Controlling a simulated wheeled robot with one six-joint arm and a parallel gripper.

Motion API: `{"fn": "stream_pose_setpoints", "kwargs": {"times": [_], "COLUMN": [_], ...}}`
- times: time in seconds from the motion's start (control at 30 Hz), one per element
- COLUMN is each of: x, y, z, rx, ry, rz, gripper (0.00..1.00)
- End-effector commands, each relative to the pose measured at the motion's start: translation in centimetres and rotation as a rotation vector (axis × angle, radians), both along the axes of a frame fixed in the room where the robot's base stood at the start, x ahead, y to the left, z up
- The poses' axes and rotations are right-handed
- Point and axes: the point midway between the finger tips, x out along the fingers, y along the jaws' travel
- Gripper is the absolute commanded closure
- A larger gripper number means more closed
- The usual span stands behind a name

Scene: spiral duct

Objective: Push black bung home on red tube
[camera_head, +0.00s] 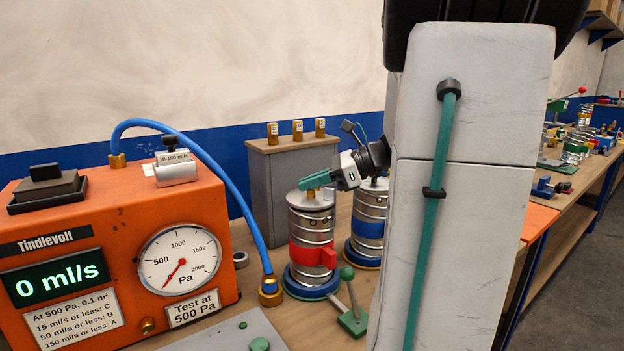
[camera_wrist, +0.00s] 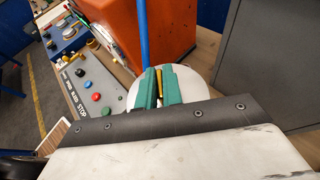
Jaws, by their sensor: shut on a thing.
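The red tube (camera_head: 312,225) is a ribbed metal duct with a red band and red side block, upright on a blue round base. Its pale round top also shows in the wrist view (camera_wrist: 198,82). My gripper (camera_head: 314,181) has green fingers and reaches in from the right, just over this top. In the wrist view the fingers (camera_wrist: 160,88) are shut on a small brass-coloured piece (camera_wrist: 159,78) above the pale disc. I cannot tell whether that piece touches the disc. I cannot make out a black bung; the fingers may hide it.
A similar tube with a blue band (camera_head: 368,229) stands close behind on the right. An orange tester (camera_head: 120,245) reading 0 ml/s is at left, with a blue hose (camera_head: 222,168) ending at a brass fitting. A grey cabinet (camera_head: 285,165) bearing three brass pieces stands behind. A green-knobbed lever (camera_head: 350,300) is in front.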

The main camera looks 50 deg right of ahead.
Motion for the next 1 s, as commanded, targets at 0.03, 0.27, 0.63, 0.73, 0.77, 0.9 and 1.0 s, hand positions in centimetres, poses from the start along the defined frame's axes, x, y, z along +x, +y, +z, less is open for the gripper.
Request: {"fn": "stream_pose_setpoints", "kwargs": {"times": [0.03, 0.27, 0.63, 0.73, 0.77, 0.9, 1.0], "x": [0.0, 0.0, 0.0, -0.1, -0.3, -1.6, -2.9], "y": [0.0, 0.0, 0.0, -0.1, -0.2, -1.3, -2.4], "z": [-0.2, -0.7, -0.8, -0.7, -0.7, 0.0, 0.7], "rx": [0.001, 0.000, 0.000, -0.001, -0.001, -0.002, -0.002], "ry": [0.001, 0.000, 0.000, 0.001, 0.000, 0.000, -0.001], "rz": [0.000, 0.000, 0.000, -0.001, -0.002, -0.004, -0.006], "gripper": [1.00, 1.00, 0.67, 0.67, 0.67, 0.67, 0.67]}}
